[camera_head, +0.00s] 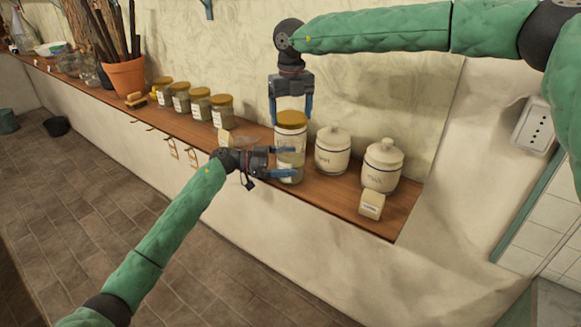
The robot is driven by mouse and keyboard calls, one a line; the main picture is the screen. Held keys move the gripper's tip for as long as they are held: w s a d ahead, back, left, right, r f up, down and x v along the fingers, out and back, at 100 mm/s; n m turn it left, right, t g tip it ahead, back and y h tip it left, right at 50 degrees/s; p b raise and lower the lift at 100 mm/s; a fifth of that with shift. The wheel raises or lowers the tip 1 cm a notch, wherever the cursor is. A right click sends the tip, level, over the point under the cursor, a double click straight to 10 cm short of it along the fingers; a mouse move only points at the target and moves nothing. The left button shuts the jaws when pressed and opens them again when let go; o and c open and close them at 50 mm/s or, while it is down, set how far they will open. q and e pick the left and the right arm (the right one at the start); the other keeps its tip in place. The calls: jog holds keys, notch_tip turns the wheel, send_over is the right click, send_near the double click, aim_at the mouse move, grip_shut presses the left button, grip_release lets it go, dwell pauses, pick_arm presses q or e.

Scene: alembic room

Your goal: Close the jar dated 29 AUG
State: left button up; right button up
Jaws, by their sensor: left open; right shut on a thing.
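A glass jar (297,159) stands on the wooden shelf, with a pale label low on its front; I cannot read the date. My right gripper (290,108) comes down from above and is shut on the lid, one finger on each side. My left gripper (284,162) reaches in from the left at the jar's body, its fingers open and level. The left gripper hides part of the jar.
Two white lidded canisters (332,152) (383,168) stand close to the right, with a small card block (371,205) in front. Several gold-lidded jars (222,112) stand to the left. The shelf (340,198) has a front drop. A wall is behind.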

pick_arm(q)
jog(key=shift+d, duration=0.6)
jog(key=c, duration=1.4)
pick_arm(e)
send_over(291, 144)
jog(key=shift+f, duration=2.45)
jog(key=shift+f, duration=0.9)
jog(key=shift+f, duration=0.55)
